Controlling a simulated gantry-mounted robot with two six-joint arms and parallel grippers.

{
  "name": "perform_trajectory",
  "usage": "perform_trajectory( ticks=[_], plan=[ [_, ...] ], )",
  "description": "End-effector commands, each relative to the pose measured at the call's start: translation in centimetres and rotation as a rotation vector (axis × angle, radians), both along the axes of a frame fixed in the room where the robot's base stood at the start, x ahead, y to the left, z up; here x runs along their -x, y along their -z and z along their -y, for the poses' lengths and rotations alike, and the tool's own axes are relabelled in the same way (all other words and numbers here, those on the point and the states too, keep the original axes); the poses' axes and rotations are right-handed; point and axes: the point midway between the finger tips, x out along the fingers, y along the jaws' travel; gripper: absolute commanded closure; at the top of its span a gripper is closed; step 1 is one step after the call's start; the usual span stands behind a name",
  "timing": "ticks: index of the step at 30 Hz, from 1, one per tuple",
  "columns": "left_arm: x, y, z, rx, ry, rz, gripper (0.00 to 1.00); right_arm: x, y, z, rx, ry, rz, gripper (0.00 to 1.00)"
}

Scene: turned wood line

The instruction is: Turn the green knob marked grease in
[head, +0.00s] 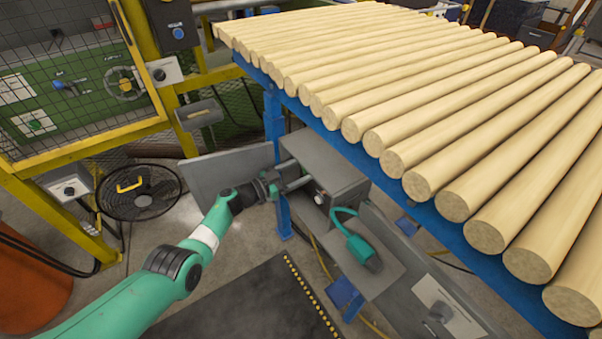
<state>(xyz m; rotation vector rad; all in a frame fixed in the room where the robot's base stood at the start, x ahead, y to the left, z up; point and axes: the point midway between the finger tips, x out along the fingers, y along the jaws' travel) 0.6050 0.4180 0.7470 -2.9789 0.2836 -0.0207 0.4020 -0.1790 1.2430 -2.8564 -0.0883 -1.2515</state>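A small green knob (35,125) sits on a white plate on the green board behind the wire mesh at the far left; its marking is too small to read. My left gripper (303,173) is at the front of a grey box under the log rack, far to the right of that knob. Its two fingers look apart, with nothing clearly between them. A small pale knob (320,198) shows on the box close to the fingers. My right gripper is not in view.
A blue-edged rack (395,185) of logs overhangs the right side. A teal handled tool (358,246) lies on the grey housing. A black fan (138,192), yellow frame (85,147) and orange drum (32,290) stand left. A dark mat (250,305) covers clear floor.

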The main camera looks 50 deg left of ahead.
Motion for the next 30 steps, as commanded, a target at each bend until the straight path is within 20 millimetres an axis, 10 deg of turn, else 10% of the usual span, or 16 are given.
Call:
perform_trajectory(
  ticks=[3, 15, 30],
  plan=[
    [0.02, -0.05, -0.01, 0.0, 0.0, 0.0, 0.3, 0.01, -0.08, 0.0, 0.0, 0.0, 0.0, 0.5],
    [0.05, -0.03, -0.02, 0.0, 0.0, 0.0, 1.0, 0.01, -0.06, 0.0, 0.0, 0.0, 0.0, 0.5],
    [0.05, 0.05, 0.07, -0.426, 0.0, 0.083, 1.0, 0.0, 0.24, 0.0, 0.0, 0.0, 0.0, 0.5]
  ],
)
